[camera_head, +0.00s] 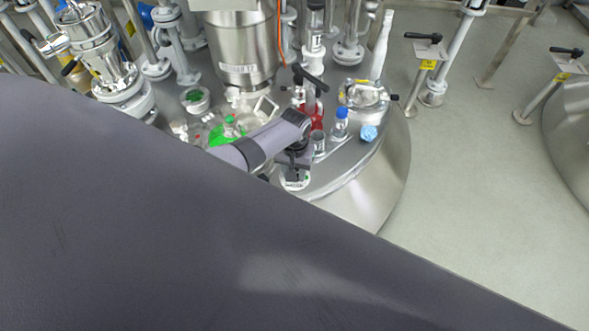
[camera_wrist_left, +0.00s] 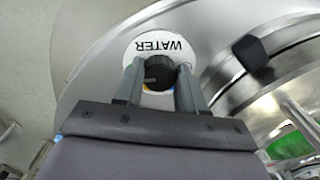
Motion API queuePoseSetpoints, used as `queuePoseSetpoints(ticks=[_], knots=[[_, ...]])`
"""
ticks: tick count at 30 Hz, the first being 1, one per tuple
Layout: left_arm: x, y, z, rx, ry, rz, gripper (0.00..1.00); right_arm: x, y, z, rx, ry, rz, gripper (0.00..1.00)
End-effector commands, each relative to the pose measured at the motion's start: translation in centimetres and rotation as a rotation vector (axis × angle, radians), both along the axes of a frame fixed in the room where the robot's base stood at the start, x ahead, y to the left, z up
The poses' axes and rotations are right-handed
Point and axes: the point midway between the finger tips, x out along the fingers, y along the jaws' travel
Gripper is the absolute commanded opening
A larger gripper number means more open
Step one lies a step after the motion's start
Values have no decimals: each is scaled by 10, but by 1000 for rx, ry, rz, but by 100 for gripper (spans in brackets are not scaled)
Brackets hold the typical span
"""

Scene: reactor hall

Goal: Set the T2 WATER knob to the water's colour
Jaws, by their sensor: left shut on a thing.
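The WATER knob (camera_wrist_left: 158,72) is black and sits on a round white dial plate (camera_wrist_left: 147,48) whose lettering appears upside down in the left wrist view. My left gripper (camera_wrist_left: 160,82) is shut on the knob, one finger on each side. Small bits of blue and yellow show on the dial beside the knob; the fingers hide most other marks. In the head view the dial plate (camera_head: 295,183) lies under my left gripper (camera_head: 296,172) near the tank's front edge. A round opening showing green (camera_head: 226,134) lies to its left. Green (camera_wrist_left: 290,145) also shows at lower right in the wrist view.
A clear bottle with a blue cap (camera_head: 341,122), a glass beaker (camera_head: 318,142), a red valve stand (camera_head: 311,115) and a crumpled blue cloth (camera_head: 369,132) stand close right of the gripper. A steel vessel (camera_head: 241,50) stands behind. Open floor (camera_head: 480,190) lies to the right.

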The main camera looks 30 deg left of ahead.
Motion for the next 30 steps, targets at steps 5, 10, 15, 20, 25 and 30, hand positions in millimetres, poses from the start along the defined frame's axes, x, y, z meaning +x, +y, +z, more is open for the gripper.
queuePoseSetpoints(ticks=[5,10,15,20,25,30], knots=[[-1,-1,-1,-2,3,-20,9,0,0,1,1,-1,-1,43],[-1,-1,-1,-2,3,-23,9,0,1,1,3,0,-2,43],[-1,-1,-1,-1,3,-23,9,0,1,1,4,-1,-3,43],[-1,-1,-1,0,2,-23,65,0,1,1,4,-1,-3,43],[0,0,0,0,1,-21,65,0,1,1,4,-1,-3,43],[0,0,8,0,0,-21,65,0,1,7,4,0,-3,43]])
